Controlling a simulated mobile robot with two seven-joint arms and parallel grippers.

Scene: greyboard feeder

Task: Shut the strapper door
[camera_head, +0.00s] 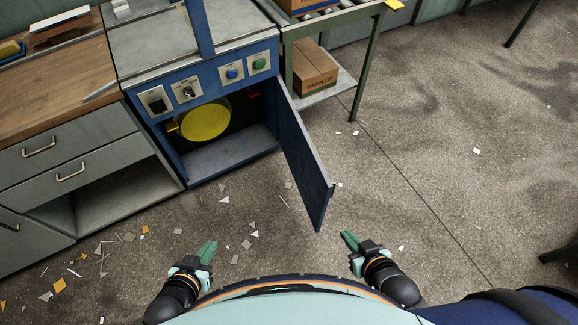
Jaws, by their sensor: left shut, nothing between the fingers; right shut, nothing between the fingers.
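The blue strapper (213,82) stands ahead with its lower compartment open. Its door (309,163) is swung wide open on its right-hand hinge side and sticks out toward me, with its free edge nearest me. A yellow disc (206,120) shows inside the compartment. My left gripper (209,248) is shut and empty, low in front of the strapper and left of the door. My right gripper (347,238) is shut and empty, just right of the door's free lower end in the picture. Neither gripper appears to touch the door.
A wooden-topped drawer bench (75,147) adjoins the strapper on the left. A green-legged roller stand (369,60) with cardboard boxes (315,72) is on the right. Paper scraps litter the floor, mostly at left. The floor (440,140) to the right is largely clear.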

